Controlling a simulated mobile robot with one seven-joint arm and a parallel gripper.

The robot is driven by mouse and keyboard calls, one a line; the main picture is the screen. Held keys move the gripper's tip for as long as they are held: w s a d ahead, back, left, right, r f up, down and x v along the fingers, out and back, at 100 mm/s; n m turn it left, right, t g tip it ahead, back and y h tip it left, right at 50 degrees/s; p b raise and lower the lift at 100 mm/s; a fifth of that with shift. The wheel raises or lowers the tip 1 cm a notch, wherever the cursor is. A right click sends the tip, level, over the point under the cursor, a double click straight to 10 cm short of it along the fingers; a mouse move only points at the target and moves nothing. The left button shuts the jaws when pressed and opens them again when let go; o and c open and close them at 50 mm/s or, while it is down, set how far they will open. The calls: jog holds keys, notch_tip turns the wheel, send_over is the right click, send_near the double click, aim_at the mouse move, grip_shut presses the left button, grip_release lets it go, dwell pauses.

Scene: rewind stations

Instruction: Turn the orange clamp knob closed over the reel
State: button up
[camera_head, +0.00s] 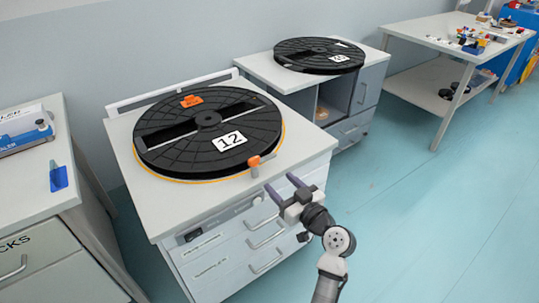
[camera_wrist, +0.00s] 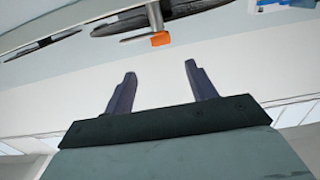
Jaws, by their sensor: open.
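The orange clamp knob (camera_head: 254,161) stands on a short post at the front right edge of the black reel marked 12 (camera_head: 170,150). The reel lies flat on the cabinet top. My gripper (camera_head: 282,186) is open and empty, just in front of the cabinet, to the right of and below the knob. In the wrist view the knob (camera_wrist: 160,39) shows at the end of a grey bar, beyond and between my open fingertips (camera_wrist: 160,72), with a clear gap. Part of the reel (camera_wrist: 120,24) shows behind the bar.
The cabinet (camera_head: 215,272) with drawers and handles is close to my gripper. A second black reel (camera_head: 318,54) lies on a cabinet behind. A table with small parts (camera_head: 440,35) is at the far right. A bench (camera_head: 30,175) is at the left. Open floor (camera_head: 430,220) lies at the right.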

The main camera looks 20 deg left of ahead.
aim_at(255, 160)
jog(key=p+x, duration=0.2)
jog(key=x, duration=0.4)
jog(key=p+x, duration=0.2)
jog(key=x, duration=0.4)
jog(key=shift+a+r, duration=0.2)
jog(key=shift+w+a+f, duration=0.15)
jog(key=shift+w+a, duration=0.3)
jog(key=shift+a, duration=0.05)
grip_shut()
